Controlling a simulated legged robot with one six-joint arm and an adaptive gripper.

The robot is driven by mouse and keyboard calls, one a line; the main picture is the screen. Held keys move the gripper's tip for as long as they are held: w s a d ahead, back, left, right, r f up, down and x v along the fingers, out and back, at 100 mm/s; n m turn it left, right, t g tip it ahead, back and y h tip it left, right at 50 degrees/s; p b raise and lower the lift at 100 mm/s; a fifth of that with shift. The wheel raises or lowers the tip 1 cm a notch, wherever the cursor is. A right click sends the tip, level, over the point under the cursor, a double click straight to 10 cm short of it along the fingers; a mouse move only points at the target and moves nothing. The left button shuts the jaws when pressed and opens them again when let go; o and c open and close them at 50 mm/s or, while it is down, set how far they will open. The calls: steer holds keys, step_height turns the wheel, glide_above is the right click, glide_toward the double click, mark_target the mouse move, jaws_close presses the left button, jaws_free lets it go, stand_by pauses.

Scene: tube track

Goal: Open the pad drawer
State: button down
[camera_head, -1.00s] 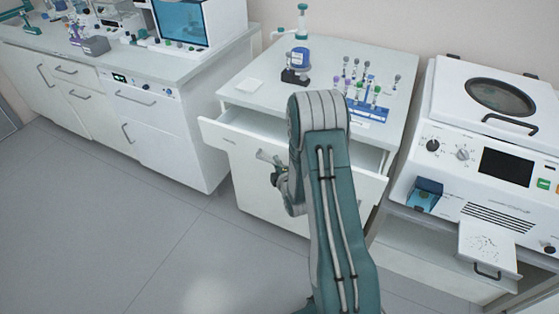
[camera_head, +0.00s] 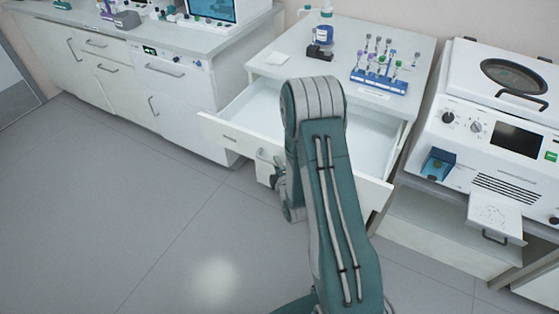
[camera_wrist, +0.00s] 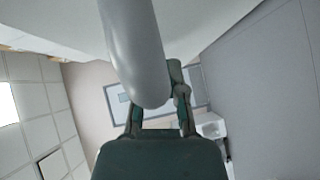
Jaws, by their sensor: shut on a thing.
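The white pad drawer (camera_head: 222,134) stands pulled out from the white table cabinet in the head view. The visible part of its inside looks empty; my arm hides the middle of it. My gripper (camera_head: 274,170) is low at the drawer's front face, partly hidden behind my own arm. In the wrist view my gripper (camera_wrist: 160,115) has its two fingers on either side of a thick grey bar, the drawer handle (camera_wrist: 136,50). It is shut on this handle.
The tabletop (camera_head: 350,40) above holds a blue tube rack (camera_head: 380,80) with several tubes and a blue-labelled bottle (camera_head: 323,36). A white machine (camera_head: 490,140) with a small tray out stands right. A counter (camera_head: 150,60) is left. The grey floor in front is clear.

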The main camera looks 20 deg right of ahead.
steer(key=shift+a+f, duration=0.1)
steer(key=shift+a, duration=0.15)
steer(key=c, duration=0.7)
jaws_free()
steer(key=s, duration=0.5)
steer(key=s+a+r, duration=0.1)
steer(key=s, duration=0.1)
steer(key=shift+s, duration=0.15)
